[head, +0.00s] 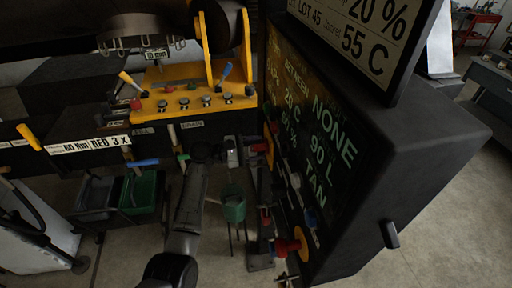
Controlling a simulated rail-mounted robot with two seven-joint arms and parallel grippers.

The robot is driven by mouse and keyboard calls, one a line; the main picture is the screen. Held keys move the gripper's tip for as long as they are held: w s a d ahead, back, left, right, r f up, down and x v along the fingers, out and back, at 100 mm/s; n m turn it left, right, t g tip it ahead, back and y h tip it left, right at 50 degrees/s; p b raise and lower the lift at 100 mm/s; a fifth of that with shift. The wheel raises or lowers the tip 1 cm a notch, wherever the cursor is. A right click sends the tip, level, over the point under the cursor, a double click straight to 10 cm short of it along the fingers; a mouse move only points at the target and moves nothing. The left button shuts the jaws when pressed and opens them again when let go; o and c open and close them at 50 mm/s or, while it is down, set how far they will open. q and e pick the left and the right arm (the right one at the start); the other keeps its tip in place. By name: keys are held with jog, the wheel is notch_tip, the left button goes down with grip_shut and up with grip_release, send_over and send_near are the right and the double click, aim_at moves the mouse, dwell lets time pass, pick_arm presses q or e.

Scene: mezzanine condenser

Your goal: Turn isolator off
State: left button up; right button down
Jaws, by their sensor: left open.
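A red knob on a round yellow plate (301,243), which looks like an isolator switch, is on the lower side of the dark cabinet (400,165). Another red part (258,148) with a yellow plate sits higher on the same side, and I cannot tell which of the two is the isolator. My left arm rises from the bottom, and my left gripper (236,152) is open close beside the upper red part. I cannot tell whether they touch. My right gripper does not show.
A yellow control panel (190,102) with levers and several knobs stands behind. A green bin (140,190) and a green bucket (233,206) are below. The cabinet fills the right side, with a sign (365,35) on top. Floor is clear at lower right.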

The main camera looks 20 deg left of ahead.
pick_arm(q)
jog(key=shift+c, duration=0.2)
jog(key=c, duration=0.9)
jog(key=shift+f+m+b, duration=0.25)
jog(key=shift+m+b, duration=0.45)
jog(key=shift+b, duration=0.2)
jog(key=m+b, duration=0.4)
jog(key=b, duration=0.1)
jog(key=m+b, duration=0.5)
jog(key=f+m+b, duration=0.1)
jog(key=m+b, duration=0.4)
jog(key=shift+b, duration=0.4)
jog(key=shift+m+b, duration=1.2)
jog(key=shift+m, duration=0.1)
jog(key=o, duration=0.9)
jog(key=shift+o, duration=0.2)
